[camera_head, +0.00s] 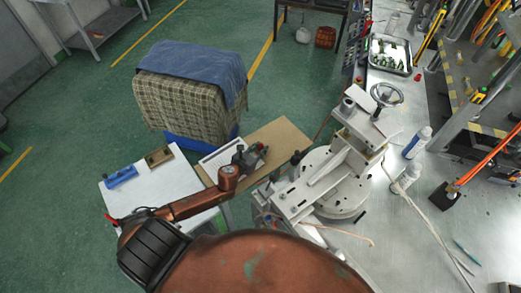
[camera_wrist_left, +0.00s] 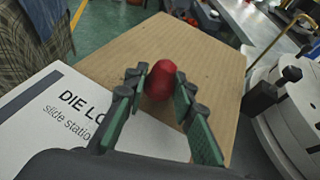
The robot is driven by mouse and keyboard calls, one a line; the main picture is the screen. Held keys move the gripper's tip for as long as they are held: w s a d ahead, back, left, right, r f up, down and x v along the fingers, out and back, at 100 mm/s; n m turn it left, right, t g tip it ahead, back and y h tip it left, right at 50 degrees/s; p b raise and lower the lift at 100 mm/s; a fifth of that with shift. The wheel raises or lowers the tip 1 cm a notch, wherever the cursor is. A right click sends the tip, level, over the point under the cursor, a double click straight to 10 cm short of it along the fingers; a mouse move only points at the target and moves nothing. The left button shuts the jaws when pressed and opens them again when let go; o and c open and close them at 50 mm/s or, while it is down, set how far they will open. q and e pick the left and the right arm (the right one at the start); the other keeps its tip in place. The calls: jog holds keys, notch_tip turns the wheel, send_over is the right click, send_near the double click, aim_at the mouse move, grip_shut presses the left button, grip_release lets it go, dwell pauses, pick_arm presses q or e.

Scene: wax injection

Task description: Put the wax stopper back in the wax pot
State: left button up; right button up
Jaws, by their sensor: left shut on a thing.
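The wax stopper (camera_wrist_left: 160,80) is a small, rounded red piece in the left wrist view. My left gripper (camera_wrist_left: 160,92) is shut on it, with one green-padded finger on each side. In the head view, my left gripper (camera_head: 252,157) is above the brown board, left of the metal machine. I cannot identify the wax pot with certainty in either view. My right gripper is not in view.
A brown board (camera_head: 281,137) and a white printed sheet (camera_wrist_left: 55,125) lie below the gripper. The metal machine (camera_head: 318,185) with a handwheel (camera_head: 387,94) stands right. A blue block (camera_head: 121,177) lies on the white table (camera_head: 165,198). A cloth-covered stand (camera_head: 185,105) is behind.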

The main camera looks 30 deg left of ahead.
pick_arm(q)
jog(key=shift+f, duration=0.3)
jog(key=shift+f, duration=0.1)
jog(key=o, duration=1)
jog(key=shift+r, duration=0.2)
jog(key=v, duration=1.2)
jog(key=shift+f, duration=0.1)
jog(key=shift+d, duration=0.1)
